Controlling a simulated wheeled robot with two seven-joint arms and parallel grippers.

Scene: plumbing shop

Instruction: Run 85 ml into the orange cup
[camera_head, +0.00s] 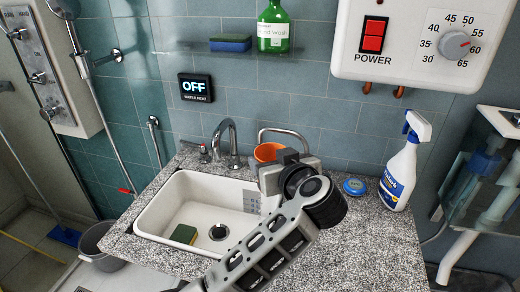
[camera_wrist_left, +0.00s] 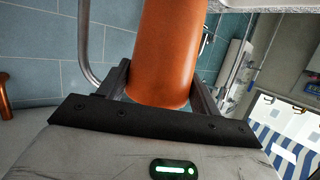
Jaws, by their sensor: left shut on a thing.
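The orange cup (camera_head: 267,152) is behind my left gripper (camera_head: 283,165) in the head view, which hides most of it. In the left wrist view the cup (camera_wrist_left: 168,50) is between the two fingers of my left gripper (camera_wrist_left: 163,90), which are shut on it. The cup is over the counter's back part, right of the chrome faucet (camera_head: 229,130) and beside a bent chrome tube (camera_head: 284,131). Its inside and any water in it cannot be seen. A wall display (camera_head: 196,87) reads OFF. My right gripper is not in view.
The white sink (camera_head: 165,205) holds a green and yellow sponge (camera_head: 184,233). A blue round tin (camera_head: 354,186) and a spray bottle (camera_head: 400,168) stand on the granite counter (camera_head: 350,245). A heater box (camera_head: 425,40) with a red switch and dial hangs above right.

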